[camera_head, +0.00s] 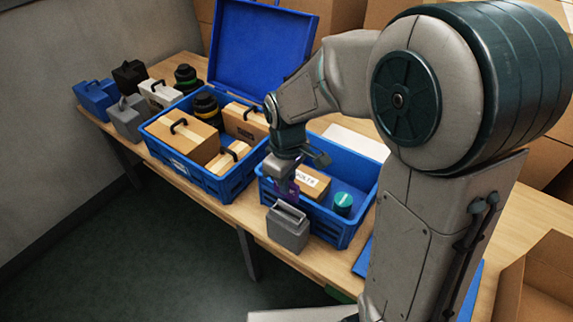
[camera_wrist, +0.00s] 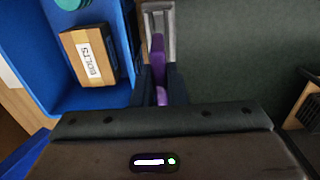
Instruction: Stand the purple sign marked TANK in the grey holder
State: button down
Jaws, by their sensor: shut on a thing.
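The purple sign (camera_wrist: 158,70) is between the two fingers of my gripper (camera_wrist: 161,88), which is shut on it. In the wrist view the sign is seen nearly edge-on, and no lettering shows. In the head view only a small purple part (camera_head: 293,189) shows below my gripper (camera_head: 284,184). The grey holder (camera_head: 288,232) stands at the table's front edge, with a slot in its top. Its rim (camera_wrist: 145,25) also shows in the wrist view, in line with the sign's far end. I cannot tell whether the sign's lower edge is inside the slot.
A blue crate (camera_head: 337,230) right behind the holder contains a box marked BOLTS (camera_head: 312,182) and a teal-topped can (camera_head: 343,203). An open-lidded blue crate (camera_head: 213,182) stands to its left. Several cases stand further left. Floor lies open in front.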

aim_at(288, 198)
jog(key=shift+s+d+f+b, duration=0.1)
jog(key=shift+s+f+b, duration=0.05)
jog(key=shift+f+b, duration=2.1)
jog(key=shift+f, duration=0.75)
jog(key=shift+f+b, duration=0.3)
jog(key=shift+f, duration=0.05)
jog(key=shift+f, duration=0.3)
jog(key=shift+f+b, duration=0.75)
jog(key=shift+c, duration=2.4)
grip_release()
